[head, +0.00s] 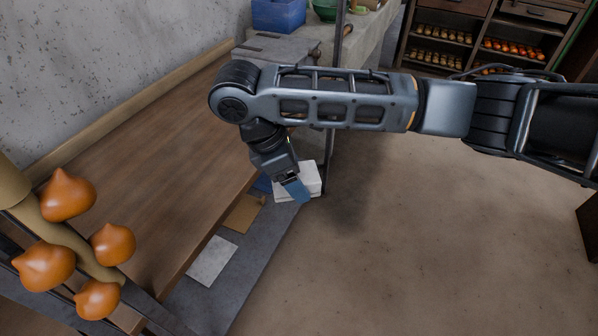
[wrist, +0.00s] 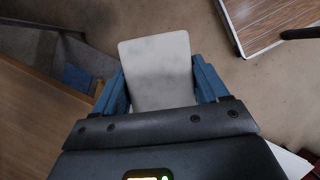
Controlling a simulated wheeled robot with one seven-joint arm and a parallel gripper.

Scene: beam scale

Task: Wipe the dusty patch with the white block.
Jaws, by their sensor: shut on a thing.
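The white block (wrist: 158,70) sits between the two blue fingers of my gripper (wrist: 160,88) in the wrist view. Its pale face has faint grey smudges. In the head view my gripper (head: 295,188) points down beside the right edge of the wooden tabletop (head: 150,165), with the white block (head: 311,179) at its fingers. The block appears out past that edge. I cannot make out a dusty patch in either view.
A grey ledge below the tabletop holds a white sheet (head: 212,260) and a brown piece (head: 244,213). Several orange bulb-shaped things (head: 68,195) hang at the left. A blue bin (head: 278,14) stands at the back. The floor at right is mostly clear.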

